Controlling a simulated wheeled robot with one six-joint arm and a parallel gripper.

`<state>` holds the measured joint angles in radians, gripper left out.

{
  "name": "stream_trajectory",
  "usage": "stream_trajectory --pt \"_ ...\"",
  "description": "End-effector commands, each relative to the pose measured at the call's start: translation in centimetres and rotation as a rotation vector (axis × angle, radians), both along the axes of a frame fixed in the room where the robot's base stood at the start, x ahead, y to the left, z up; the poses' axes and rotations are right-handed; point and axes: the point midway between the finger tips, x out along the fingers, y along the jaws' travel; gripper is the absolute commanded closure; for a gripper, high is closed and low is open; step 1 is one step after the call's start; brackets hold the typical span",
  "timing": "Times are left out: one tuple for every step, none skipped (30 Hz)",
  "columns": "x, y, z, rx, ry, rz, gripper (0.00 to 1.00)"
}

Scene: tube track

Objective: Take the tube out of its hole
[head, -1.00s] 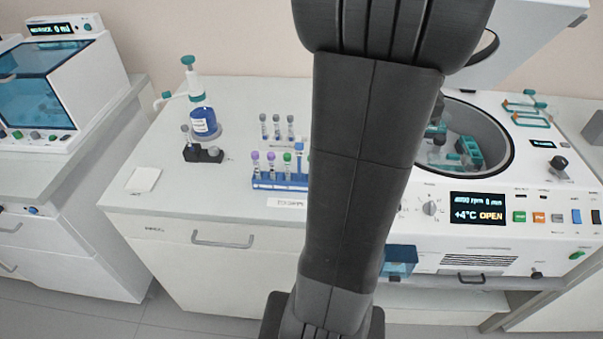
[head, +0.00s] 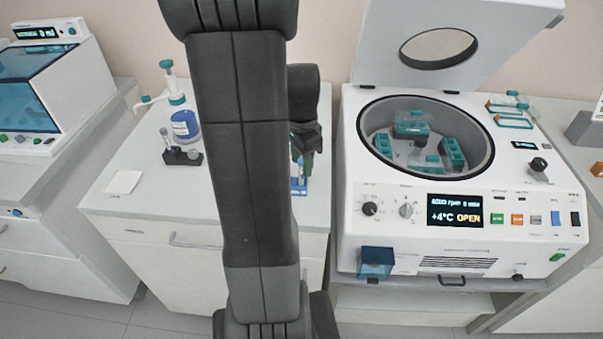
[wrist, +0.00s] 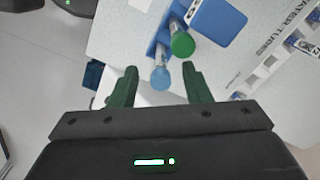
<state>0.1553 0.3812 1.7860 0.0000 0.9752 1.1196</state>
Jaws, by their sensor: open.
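In the wrist view my gripper (wrist: 159,70) is open, with its two green fingers apart. A tube with a green cap (wrist: 182,44) stands in a blue rack (wrist: 163,32), just ahead of the fingers. A light-blue round-topped piece (wrist: 160,79) lies between the fingers in the picture; I cannot tell whether it is a tube or part of the rack. Neither finger is seen gripping anything. In the head view my gripper (head: 304,150) points down over the rack (head: 299,186), and my arm hides most of the tubes.
A white labelled strip with tubes (wrist: 280,48) lies right in the wrist view, and a blue block (wrist: 217,18) is near the rack. In the head view, the open centrifuge (head: 455,215) stands right of the bench. A pipette stand (head: 181,157) and white pad (head: 123,182) are left.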

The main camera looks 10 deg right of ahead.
Motion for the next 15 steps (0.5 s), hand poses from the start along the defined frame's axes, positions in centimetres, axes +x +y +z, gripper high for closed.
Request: stream_trajectory --pt "-0.1 0.1 -0.6 0.001 0.004 0.001 0.56" --pt "0.0 0.1 -1.1 0.001 0.004 0.0 0.56" --pt "0.0 0.1 -1.6 0.001 0.004 0.0 0.56" --pt "0.0 0.1 -1.9 0.0 0.003 0.0 0.56" --pt "0.0 0.1 -2.2 0.0 0.002 0.0 0.56" --pt "0.0 0.1 -2.4 0.0 0.002 0.0 0.56" --pt "0.0 0.1 -2.6 0.001 0.001 0.0 0.56" --pt "0.0 0.1 -2.7 0.0 0.001 0.0 0.56" --pt "0.0 0.1 -2.7 0.0 0.0 0.0 0.56" --pt "0.0 0.1 -2.7 0.0 -0.001 0.0 0.56" --pt "0.0 0.1 -2.7 -0.001 -0.001 0.0 0.56" --pt "0.0 0.1 -2.7 -0.001 -0.001 0.0 0.56" --pt "0.0 0.1 -2.7 -0.001 -0.001 0.0 0.56" --pt "0.0 0.1 -2.7 0.0 -0.001 0.0 0.56" --pt "0.0 0.1 -2.7 0.0 -0.001 0.0 0.62"
